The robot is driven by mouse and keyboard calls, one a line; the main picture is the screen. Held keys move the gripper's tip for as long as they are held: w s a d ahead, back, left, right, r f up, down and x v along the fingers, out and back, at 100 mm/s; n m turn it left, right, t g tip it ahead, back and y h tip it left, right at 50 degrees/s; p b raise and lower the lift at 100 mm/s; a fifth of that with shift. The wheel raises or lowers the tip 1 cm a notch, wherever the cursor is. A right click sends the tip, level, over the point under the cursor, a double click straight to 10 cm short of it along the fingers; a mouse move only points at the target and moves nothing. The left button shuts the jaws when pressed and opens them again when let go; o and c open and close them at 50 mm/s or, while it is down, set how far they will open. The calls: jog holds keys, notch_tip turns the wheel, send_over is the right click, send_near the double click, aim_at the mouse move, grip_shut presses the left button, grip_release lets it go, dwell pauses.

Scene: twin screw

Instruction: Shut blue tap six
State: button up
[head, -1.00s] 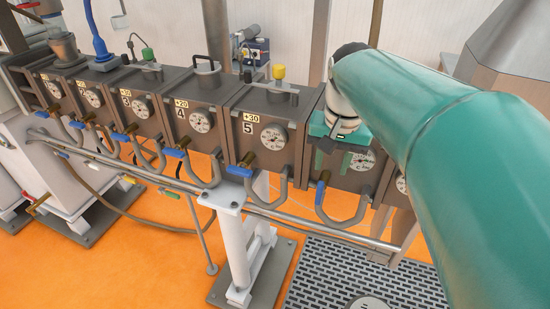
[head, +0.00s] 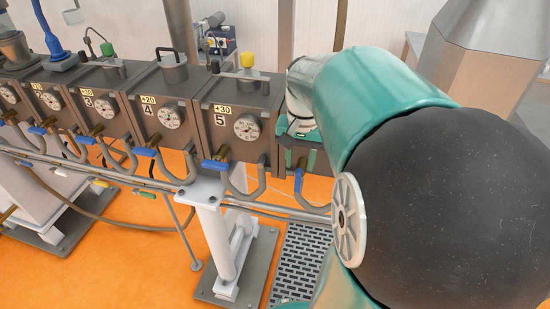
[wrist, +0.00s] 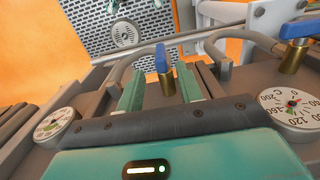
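Blue tap six (head: 298,183) is on the unit just right of the block marked 5. In the head view its blue handle stands roughly upright, below my gripper (head: 300,152), which my arm partly hides. In the wrist view the blue handle (wrist: 161,54) and its brass stem show between and just beyond the two green fingers of my gripper (wrist: 159,78). The fingers are apart, with a gap on both sides of the tap. The number on this unit is hidden.
Tap five (head: 214,166) has its blue handle lying sideways; it also shows at right in the wrist view (wrist: 295,25). A grey rail (head: 265,208) and curved pipes run below the taps. A white stand (head: 222,235) and floor grate (head: 298,265) are below.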

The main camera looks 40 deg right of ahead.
aim_at(299, 171)
notch_tip(299, 171, down, 6)
jog(key=shift+f, duration=0.1)
grip_shut()
